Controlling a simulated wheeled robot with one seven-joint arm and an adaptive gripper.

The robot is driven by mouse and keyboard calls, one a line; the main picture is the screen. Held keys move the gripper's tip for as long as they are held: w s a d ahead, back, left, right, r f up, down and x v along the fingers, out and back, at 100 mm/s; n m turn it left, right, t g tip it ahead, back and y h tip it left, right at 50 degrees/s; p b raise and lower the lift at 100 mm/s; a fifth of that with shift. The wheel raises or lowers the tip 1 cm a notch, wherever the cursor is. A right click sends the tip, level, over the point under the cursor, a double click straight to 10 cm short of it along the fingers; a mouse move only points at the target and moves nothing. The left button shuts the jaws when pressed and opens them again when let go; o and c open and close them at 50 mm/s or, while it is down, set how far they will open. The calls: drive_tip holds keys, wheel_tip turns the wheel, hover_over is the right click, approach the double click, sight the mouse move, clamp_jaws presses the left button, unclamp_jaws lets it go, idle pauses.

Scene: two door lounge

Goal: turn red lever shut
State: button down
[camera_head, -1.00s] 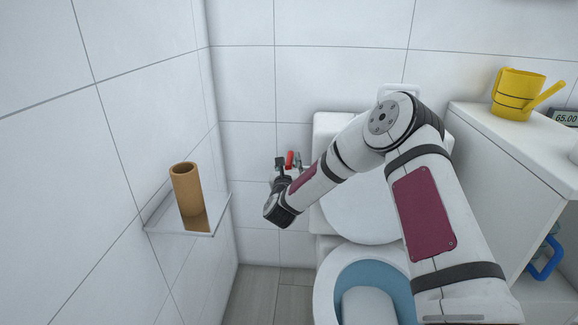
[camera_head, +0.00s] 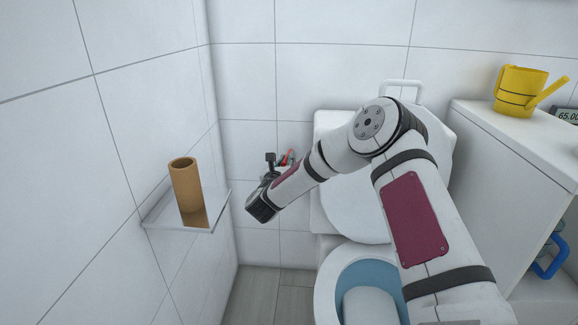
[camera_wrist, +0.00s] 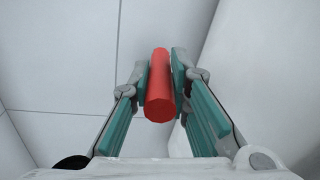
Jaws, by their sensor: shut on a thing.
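The red lever (camera_wrist: 159,90) is a thick red bar that stands between the two fingers of my gripper (camera_wrist: 160,78) in the wrist view. Both finger pads touch its sides, so my gripper is shut on it. In the head view a small part of the red lever (camera_head: 290,157) shows by the back wall, left of the toilet. My gripper (camera_head: 277,160) is there too, mostly hidden by my own wrist and arm. The lever's mount is hidden.
The toilet with its white tank and lid (camera_head: 350,205) stands right of the lever. A glass shelf (camera_head: 160,222) with a brown cardboard tube (camera_head: 186,186) is on the left wall. A white cabinet (camera_head: 500,160) with a yellow watering can (camera_head: 517,91) stands at the right.

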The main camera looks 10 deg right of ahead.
drive_tip(key=shift+w+a+m+g+h+b, duration=0.25)
drive_tip(key=shift+m+g+h+b, duration=0.25)
drive_tip(key=shift+m+h, duration=0.25)
drive_tip(key=c, duration=1.5)
unclamp_jaws()
drive_tip(key=shift+s+a, duration=0.4)
drive_tip(key=shift+s, duration=0.1)
drive_tip(key=shift+v, duration=3.15)
